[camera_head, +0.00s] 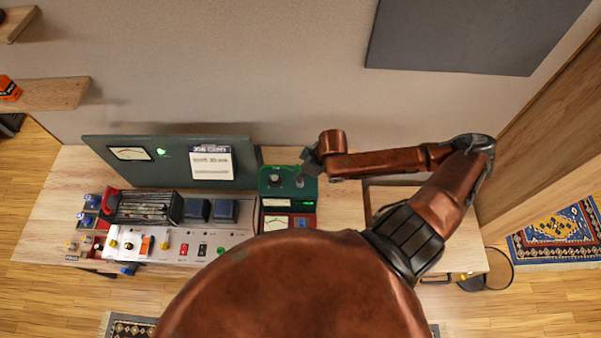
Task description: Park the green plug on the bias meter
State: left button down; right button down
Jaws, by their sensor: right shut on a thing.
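My right gripper (311,160) is at the back right corner of a green box (272,172) with knobs on its top. A red box with a pale dial (276,222) stands just in front of the green box. No label shows which box is the bias meter. A small green fitting (221,251) shows on the front of the pale amp chassis (150,256); I cannot tell whether it is a plug or a socket. My left gripper is out of view.
An upright dark panel (115,170) with a dial and a paper note (211,163) stands behind the chassis. Blue transformers (225,210) and a caged part (143,207) rise from the chassis. Bare wooden bench (343,207) lies right of the boxes. My own arm and body hide the front right.

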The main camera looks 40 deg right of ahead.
jog(key=shift+f, duration=1.2)
dwell(0.5)
jog(key=c, duration=1.8)
grip_release()
jog(key=shift+o, duration=0.2)
jog(key=v, duration=0.7)
jog(key=shift+r, duration=0.25)
jog(key=shift+s, duration=0.1)
